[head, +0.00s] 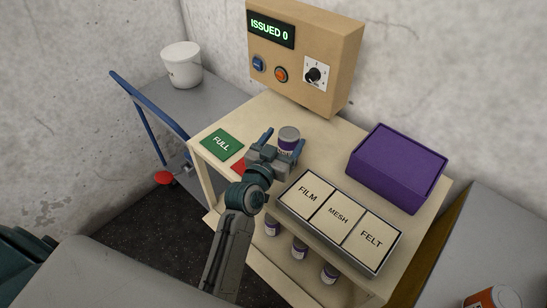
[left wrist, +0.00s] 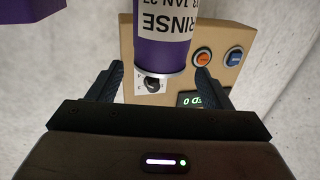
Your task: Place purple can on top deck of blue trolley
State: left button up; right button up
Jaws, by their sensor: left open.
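The purple can (head: 289,134) stands upright on the cream bench, with a grey lid and a white label band. My left gripper (head: 284,141) is open, with its blue fingers on either side of the can. In the left wrist view the can (left wrist: 161,52) appears inverted between the fingertips (left wrist: 160,82), its label reading RINSE; gaps show on both sides. My right gripper is not in view.
On the cream bench (head: 260,112) are a green FULL card (head: 221,144), a FILM/MESH/FELT tray (head: 282,206) and a purple box (head: 398,165). Several similar cans sit on its lower shelf. A control box (head: 303,55) reads ISSUED 0.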

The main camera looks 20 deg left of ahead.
aim_at(292, 133)
pick_arm(q)
jog(key=s, duration=0.2)
jog(key=s+b, duration=0.1)
jog(key=s, duration=0.3)
jog(key=shift+a+b, duration=0.3)
jog(key=shift+a, duration=0.05)
jog(key=shift+o, duration=0.6)
jog(key=shift+s+f, duration=0.1)
jog(key=shift+f, duration=0.05)
jog(key=f+b, duration=0.1)
jog(key=w+a+h+b, duration=0.1)
jog(key=shift+w+a+f+m+g+b, duration=0.15)
jog(key=shift+f+m+g+b, duration=0.2)
jog(key=shift+f+m+g, duration=0.05)
jog(key=w+p, duration=0.1)
jog(key=w, duration=0.1)
jog(key=w+d, duration=0.1)
jog(key=w, duration=0.2)
jog(key=shift+w+d+p, duration=0.1)
jog(key=shift+w+p, duration=0.05)
jog(key=shift+p, duration=0.25)
jog(key=w+p, duration=0.1)
jog(key=w+d, duration=0.1)
jog(key=w, duration=0.1)
jog(key=w+p, duration=0.1)
jog(key=shift+w+d+r+p, duration=0.3)
jog(key=shift+d+r, duration=0.05)
jog(key=shift+w+f, duration=0.15)
jog(key=shift+w, duration=0.15)
